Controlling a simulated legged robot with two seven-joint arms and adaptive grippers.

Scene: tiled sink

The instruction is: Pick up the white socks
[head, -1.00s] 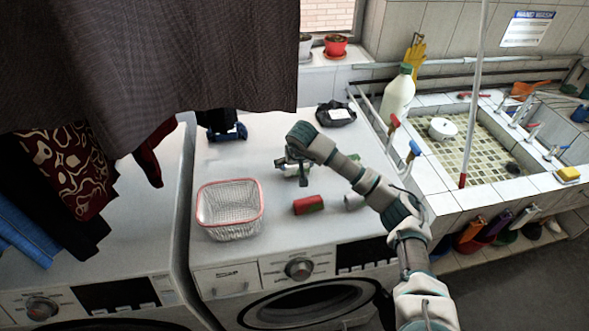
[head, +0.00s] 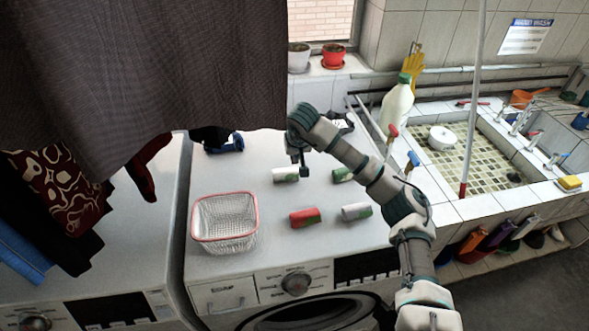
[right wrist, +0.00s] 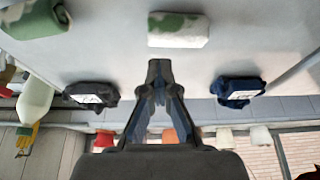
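Several rolled sock bundles lie on the white washing machine top. A mostly white roll (head: 285,175) with some green lies at the middle; in the right wrist view it (right wrist: 178,31) shows green patches at its top edge. Another whitish roll (head: 357,211) with green lies nearer the front, right of a red roll (head: 305,217). My right gripper (head: 302,170) points down just beside and above the middle white roll. In the right wrist view its fingertips (right wrist: 159,68) meet, with nothing between them. My left gripper is out of view.
A red-rimmed wire basket (head: 258,222) stands left of the rolls. Dark clothes (head: 200,60) hang over the upper left. A blue bundle (right wrist: 238,92) and a black bundle (right wrist: 92,95) lie farther back. A tiled sink (head: 470,208) is at right.

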